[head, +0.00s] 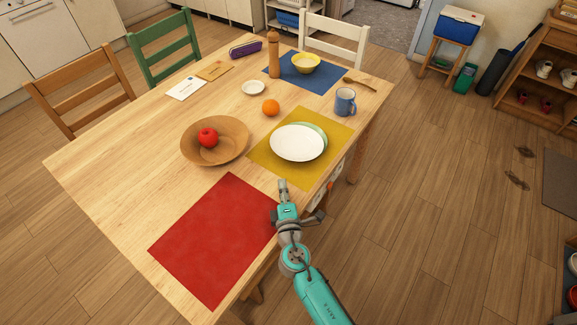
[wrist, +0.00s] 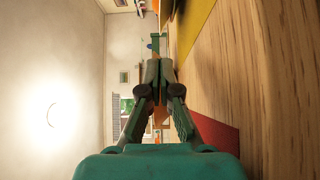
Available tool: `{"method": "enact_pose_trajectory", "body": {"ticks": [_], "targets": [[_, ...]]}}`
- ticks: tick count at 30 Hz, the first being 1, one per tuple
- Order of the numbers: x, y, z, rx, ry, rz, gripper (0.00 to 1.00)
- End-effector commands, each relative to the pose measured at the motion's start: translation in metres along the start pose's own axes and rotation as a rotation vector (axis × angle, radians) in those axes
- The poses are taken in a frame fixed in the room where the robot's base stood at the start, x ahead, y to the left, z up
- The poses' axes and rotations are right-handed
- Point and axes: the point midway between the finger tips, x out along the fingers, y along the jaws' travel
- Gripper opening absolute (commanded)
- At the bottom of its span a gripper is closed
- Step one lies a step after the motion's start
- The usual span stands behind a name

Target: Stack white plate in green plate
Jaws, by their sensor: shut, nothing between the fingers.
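The white plate (head: 297,143) lies on top of the green plate (head: 323,131), a little off centre toward the lower left. Only a crescent of the green plate's rim shows at the upper right. Both are on the yellow placemat (head: 268,152). My gripper (head: 283,184) is at the table's near edge, below the plates and apart from them. In the wrist view my gripper (wrist: 159,66) is shut and empty, and the plates cannot be made out there.
A wooden bowl (head: 228,152) with a red apple (head: 208,138) stands left of the plates. The red placemat (head: 215,240) at the front is bare.

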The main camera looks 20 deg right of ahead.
Motion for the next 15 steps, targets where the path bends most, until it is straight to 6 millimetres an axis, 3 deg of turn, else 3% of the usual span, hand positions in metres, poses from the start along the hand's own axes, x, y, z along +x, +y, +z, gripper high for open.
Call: {"method": "enact_pose_trajectory", "body": {"ticks": [7, 15], "targets": [[0.046, 0.001, 0.0, -0.001, -0.001, 0.002, 0.0], [0.07, 0.0, 0.023, 0.0, -0.002, -0.001, 0.0]]}}
